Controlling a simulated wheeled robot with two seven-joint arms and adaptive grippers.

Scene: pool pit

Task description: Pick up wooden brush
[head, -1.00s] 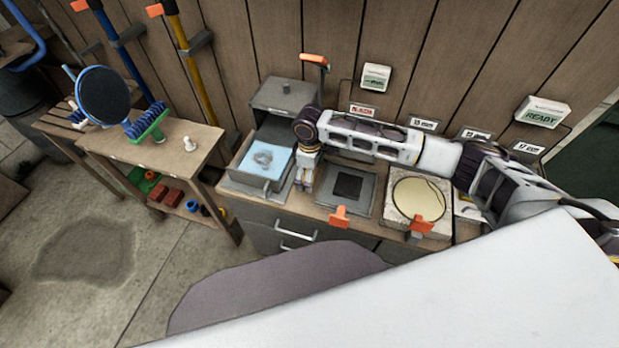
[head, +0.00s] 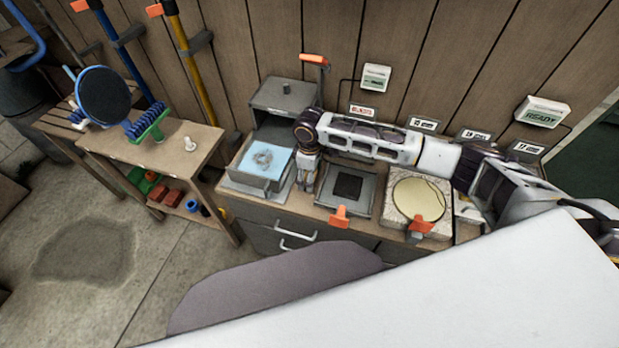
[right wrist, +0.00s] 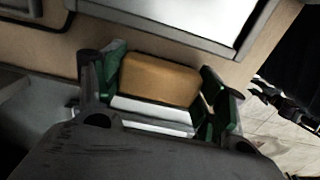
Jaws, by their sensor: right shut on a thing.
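A tan wooden block, the visible part of the wooden brush (right wrist: 158,80), sits between the green-padded fingers of my right gripper (right wrist: 165,90) in the right wrist view. The fingers are shut on its two sides. Its bristles do not show. In the head view my right gripper (head: 307,178) points down at the counter, between the open drawer box and the dark square plate. The brush is hidden or too small to make out there. My left gripper is not in view.
An open grey drawer box (head: 247,181) with a light blue sheet stands left of my gripper. The dark square plate (head: 342,201) and a round yellowish disc (head: 417,198) lie to the right. A wooden cart (head: 180,150) stands at the left. The plank wall is behind.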

